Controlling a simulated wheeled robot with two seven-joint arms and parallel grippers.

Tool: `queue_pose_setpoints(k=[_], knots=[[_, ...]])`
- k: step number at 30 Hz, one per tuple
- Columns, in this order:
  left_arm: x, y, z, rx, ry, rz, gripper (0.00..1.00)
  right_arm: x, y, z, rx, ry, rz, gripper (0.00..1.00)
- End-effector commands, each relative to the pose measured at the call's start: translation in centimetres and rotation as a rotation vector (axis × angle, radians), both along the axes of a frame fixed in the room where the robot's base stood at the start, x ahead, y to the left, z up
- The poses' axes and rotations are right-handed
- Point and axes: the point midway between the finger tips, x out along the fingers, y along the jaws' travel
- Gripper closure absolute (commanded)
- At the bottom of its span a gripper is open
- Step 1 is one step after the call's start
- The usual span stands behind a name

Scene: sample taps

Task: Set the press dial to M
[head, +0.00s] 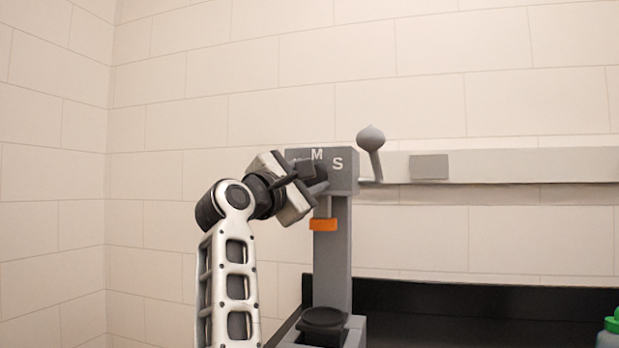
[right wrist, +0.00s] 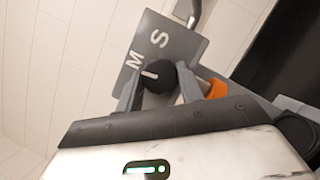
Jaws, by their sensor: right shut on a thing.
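The press (head: 333,240) is a grey column with a grey head box that bears white letters M and S; a third letter at left is mostly hidden by my gripper. The black round dial (right wrist: 162,79) is on the box face. In the right wrist view its white mark points left, a little below the M. My right gripper (right wrist: 160,76) has one finger on each side of the dial and is shut on it. In the head view the right gripper (head: 312,182) covers most of the dial. My left gripper is in neither view.
A lever with a grey knob (head: 371,138) rises at the press's right side. An orange block (head: 323,224) sits on the column, above a black round plate (head: 323,319). A green-capped bottle (head: 610,325) stands far right. A grey wall rail (head: 520,165) runs behind.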

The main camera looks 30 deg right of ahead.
Motion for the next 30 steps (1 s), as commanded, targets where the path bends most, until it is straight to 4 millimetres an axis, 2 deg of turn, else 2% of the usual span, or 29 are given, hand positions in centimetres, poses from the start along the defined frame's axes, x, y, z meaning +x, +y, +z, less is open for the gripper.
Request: queue_pose_setpoints(k=[10,25,26,27,28,30], knots=[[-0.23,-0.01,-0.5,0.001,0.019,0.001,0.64,0.03,0.04,0.13,0.083,-0.097,0.001,0.85],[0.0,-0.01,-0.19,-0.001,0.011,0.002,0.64,0.05,0.03,0.09,0.093,-0.11,0.002,0.85],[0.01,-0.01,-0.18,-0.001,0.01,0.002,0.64,0.04,0.03,0.1,0.093,-0.11,0.002,0.6],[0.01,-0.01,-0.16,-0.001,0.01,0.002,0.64,0.04,0.02,0.1,0.093,-0.11,0.002,0.49],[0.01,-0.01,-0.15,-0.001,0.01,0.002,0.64,0.04,0.02,0.1,0.093,-0.11,0.002,0.41],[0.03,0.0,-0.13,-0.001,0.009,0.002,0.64,0.04,0.02,0.1,0.093,-0.11,0.002,0.41]])
